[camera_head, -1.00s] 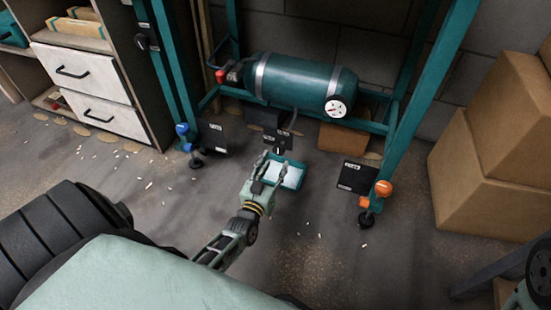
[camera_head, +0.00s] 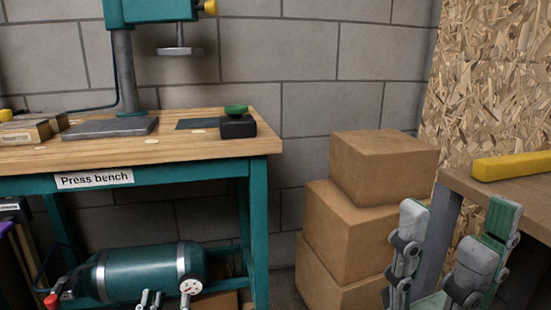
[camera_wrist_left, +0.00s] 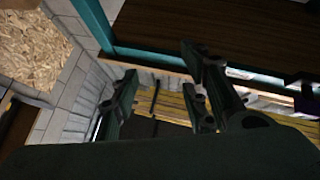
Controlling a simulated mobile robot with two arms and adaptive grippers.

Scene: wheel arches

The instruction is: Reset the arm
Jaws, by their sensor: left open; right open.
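My left gripper (camera_head: 151,299) shows only as small grey tips at the bottom edge of the head view, in front of the teal tank. In the left wrist view its two fingers (camera_wrist_left: 162,92) stand apart with nothing held between them. My right gripper (camera_head: 452,235) is large at the lower right of the head view, fingers pointing up and spread apart, empty. It is in front of the cardboard boxes and the wooden table. Most of both arms is out of view.
The press bench (camera_head: 210,152) stands at the left, with a green-topped black block (camera_head: 238,124) on it and a teal tank (camera_head: 145,272) below. Cardboard boxes (camera_head: 383,165) are stacked in the middle. A wooden table (camera_head: 490,200) with a yellow bar (camera_head: 512,165) is at the right.

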